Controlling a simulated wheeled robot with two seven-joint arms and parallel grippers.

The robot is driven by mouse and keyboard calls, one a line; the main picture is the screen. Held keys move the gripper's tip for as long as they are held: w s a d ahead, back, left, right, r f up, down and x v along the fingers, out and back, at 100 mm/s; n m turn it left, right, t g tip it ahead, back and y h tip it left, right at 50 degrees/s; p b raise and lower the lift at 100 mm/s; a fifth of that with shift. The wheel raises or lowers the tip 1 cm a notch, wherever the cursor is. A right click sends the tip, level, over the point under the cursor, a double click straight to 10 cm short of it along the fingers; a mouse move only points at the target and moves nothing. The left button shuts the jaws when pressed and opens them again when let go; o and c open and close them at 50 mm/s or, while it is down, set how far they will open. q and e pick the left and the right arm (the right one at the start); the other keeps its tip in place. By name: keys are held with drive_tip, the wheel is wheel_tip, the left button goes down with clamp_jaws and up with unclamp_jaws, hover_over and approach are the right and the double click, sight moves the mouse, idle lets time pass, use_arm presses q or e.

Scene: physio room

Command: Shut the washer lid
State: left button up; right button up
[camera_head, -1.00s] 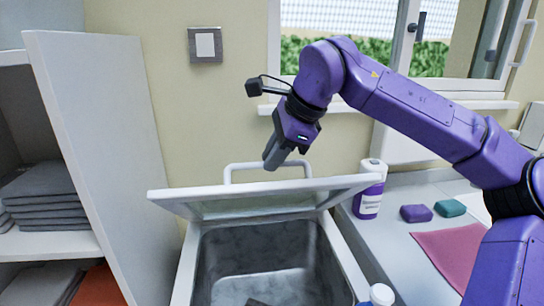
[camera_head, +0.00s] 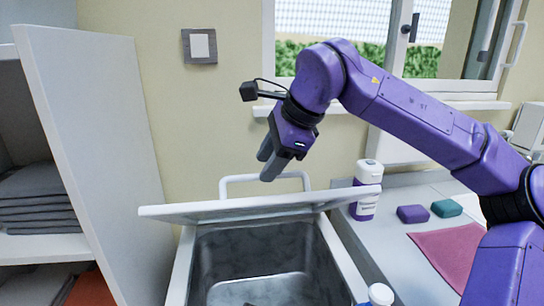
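The washer lid (camera_head: 215,211) is a pale panel seen almost edge-on above the open grey tub (camera_head: 262,262). It is part open, its wide edge toward me, and I see into the tub below it. A white bar handle (camera_head: 224,186) rises behind that edge. My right gripper (camera_head: 268,168) comes in from the upper right and points down at the handle. Its two fingers look closed together, with nothing between them. The fingertips overlap the handle's top bar in the view; I cannot tell whether they touch it. My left gripper is not in view.
At right, a counter holds a white and purple bottle (camera_head: 366,192), a purple block (camera_head: 413,214), a teal block (camera_head: 446,208) and a pink cloth (camera_head: 449,250). A white-capped bottle (camera_head: 380,294) stands in front. A shelf with folded grey towels (camera_head: 42,198) is at left.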

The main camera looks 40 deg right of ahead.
drive_tip(key=v, duration=1)
drive_tip(key=shift+r+p, duration=0.25)
drive_tip(key=shift+p, duration=0.05)
drive_tip(key=shift+s, duration=0.1)
